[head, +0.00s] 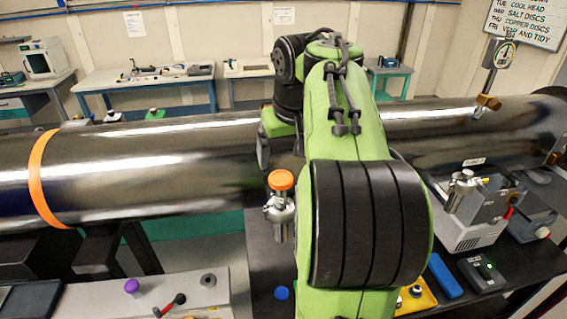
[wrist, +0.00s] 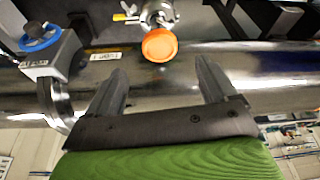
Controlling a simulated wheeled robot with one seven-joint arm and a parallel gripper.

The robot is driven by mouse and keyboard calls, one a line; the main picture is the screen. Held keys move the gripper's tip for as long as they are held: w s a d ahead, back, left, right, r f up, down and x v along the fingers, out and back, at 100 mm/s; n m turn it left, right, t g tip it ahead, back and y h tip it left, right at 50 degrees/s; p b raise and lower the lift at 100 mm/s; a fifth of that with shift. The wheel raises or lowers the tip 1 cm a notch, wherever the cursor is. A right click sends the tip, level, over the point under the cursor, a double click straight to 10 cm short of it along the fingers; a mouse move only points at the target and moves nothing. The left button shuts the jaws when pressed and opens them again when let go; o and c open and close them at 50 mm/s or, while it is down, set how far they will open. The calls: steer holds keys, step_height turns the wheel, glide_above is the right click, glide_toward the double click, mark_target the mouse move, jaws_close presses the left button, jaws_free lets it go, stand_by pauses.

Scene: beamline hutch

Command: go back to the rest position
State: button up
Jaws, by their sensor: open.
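My green and black arm rises through the middle of the head view and hides part of the beam pipe (head: 130,165). My gripper (wrist: 160,80) shows in the wrist view with its two grey fingers apart and nothing between them. In the head view it is partly hidden behind my arm, with one finger showing over the pipe. A metal valve fitting with an orange knob (head: 281,180) stands just left of my arm. In the wrist view the orange knob (wrist: 160,45) lies beyond the fingertips, apart from them.
A gauge (head: 503,53) stands on the pipe at right. A grey instrument with a metal fitting (head: 465,185) sits on the bench at right, near a blue block (head: 445,275). A panel with a purple knob (head: 132,286) is at lower left. Tables (head: 150,80) line the back wall.

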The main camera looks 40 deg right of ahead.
steer(key=shift+r, duration=0.2)
steer(key=s+a+f+n+t+y+b, duration=0.1)
steer(key=a+f+b, duration=0.25)
steer(key=a, duration=0.45)
steer(key=s+a+f+n+t+b, duration=0.1)
steer(key=s+a+f+b, duration=0.1)
steer(key=a+f, duration=0.4)
steer(key=s+a+f+n+b, duration=0.3)
steer(key=s+a+f, duration=0.5)
steer(key=f, duration=0.3)
steer(key=shift+s+t+b, duration=0.3)
steer(key=shift+s+b, duration=0.1)
steer(key=shift+s, duration=0.5)
